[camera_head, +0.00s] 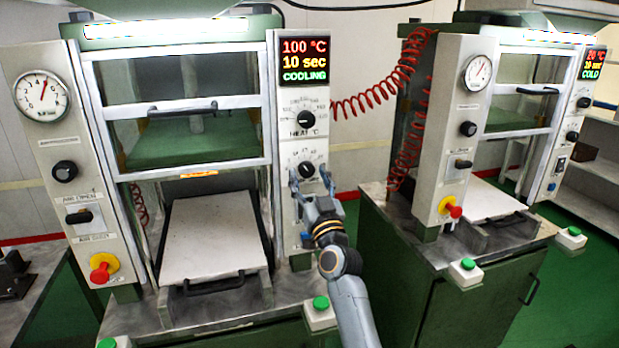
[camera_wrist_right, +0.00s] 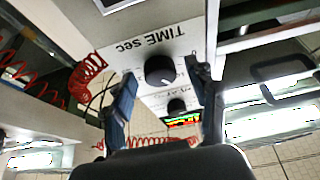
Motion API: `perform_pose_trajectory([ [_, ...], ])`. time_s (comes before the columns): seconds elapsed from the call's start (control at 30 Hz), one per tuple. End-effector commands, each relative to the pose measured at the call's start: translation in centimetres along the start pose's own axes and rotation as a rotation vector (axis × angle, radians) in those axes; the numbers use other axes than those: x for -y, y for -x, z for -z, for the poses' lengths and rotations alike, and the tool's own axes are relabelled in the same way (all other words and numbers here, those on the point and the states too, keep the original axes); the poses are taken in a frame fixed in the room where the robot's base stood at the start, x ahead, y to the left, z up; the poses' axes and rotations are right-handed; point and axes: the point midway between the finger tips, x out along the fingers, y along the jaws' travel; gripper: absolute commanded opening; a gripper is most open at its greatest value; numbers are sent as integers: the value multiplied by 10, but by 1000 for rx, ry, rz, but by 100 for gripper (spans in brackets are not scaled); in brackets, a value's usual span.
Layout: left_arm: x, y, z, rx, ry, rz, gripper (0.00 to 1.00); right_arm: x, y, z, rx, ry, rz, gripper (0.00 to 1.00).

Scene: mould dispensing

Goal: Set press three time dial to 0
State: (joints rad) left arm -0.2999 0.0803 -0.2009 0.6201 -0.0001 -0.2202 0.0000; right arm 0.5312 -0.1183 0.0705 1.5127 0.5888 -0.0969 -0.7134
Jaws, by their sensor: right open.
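The near press has a black time dial (camera_head: 306,169) low on its right panel, under the heat dial (camera_head: 306,118). Its display (camera_head: 304,57) reads 100 °C, 10 sec and COOLING. My right gripper (camera_head: 311,179) is at the time dial, with its fingers open on either side. In the right wrist view, the time dial (camera_wrist_right: 160,70) appears between the two spread fingers, under an upside-down "TIME sec" label (camera_wrist_right: 150,38). A gap shows between dial and fingers; I cannot tell the depth. The dial's exact setting is too small to read. My left gripper is not in view.
A second press stands at the right, its display (camera_head: 591,64) reading COLD. A red coiled hose (camera_head: 385,88) hangs between the presses. A white plate (camera_head: 215,237) lies at the near press's front.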

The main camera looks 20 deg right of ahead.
Motion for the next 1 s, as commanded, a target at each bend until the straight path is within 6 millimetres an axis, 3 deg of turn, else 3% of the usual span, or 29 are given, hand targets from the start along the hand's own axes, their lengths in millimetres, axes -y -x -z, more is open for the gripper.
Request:
perform_pose_trajectory([
  [0.07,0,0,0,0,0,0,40,0,0,0,0,0,0,58],
  [0.33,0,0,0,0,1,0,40,0,0,0,0,0,0,5],
  [0.67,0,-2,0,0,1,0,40,-1,1,0,-1,37,13,3],
  [1.0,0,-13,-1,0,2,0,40,-4,0,0,-3,243,97,3],
])
